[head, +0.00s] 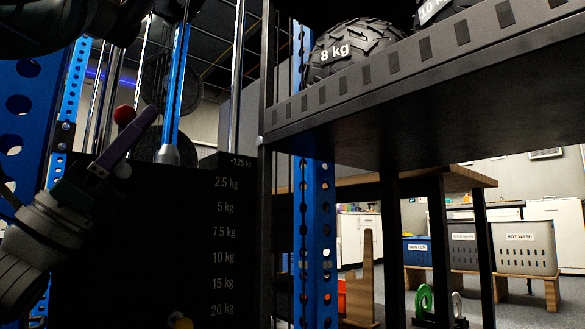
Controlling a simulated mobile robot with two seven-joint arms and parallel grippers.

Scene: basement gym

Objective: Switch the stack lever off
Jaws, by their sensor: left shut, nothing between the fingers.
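The weight stack panel (170,240) is black, with kilogram labels in a column from 1.25 kg down to 20 kg. A red ball knob (124,115), which looks like the end of the stack lever, shows above the panel's top left, just left of my gripper's tip. My left gripper (148,112) comes in from the lower left, pointing up and right, shut and empty. It overlaps the knob area; I cannot tell whether it touches. The lever's shaft is mostly hidden behind the gripper.
Blue perforated uprights (318,240) and chrome rods stand around the stack. A dark shelf (400,90) with an 8 kg ball (350,50) juts in at upper right. Baskets (525,248) stand far right.

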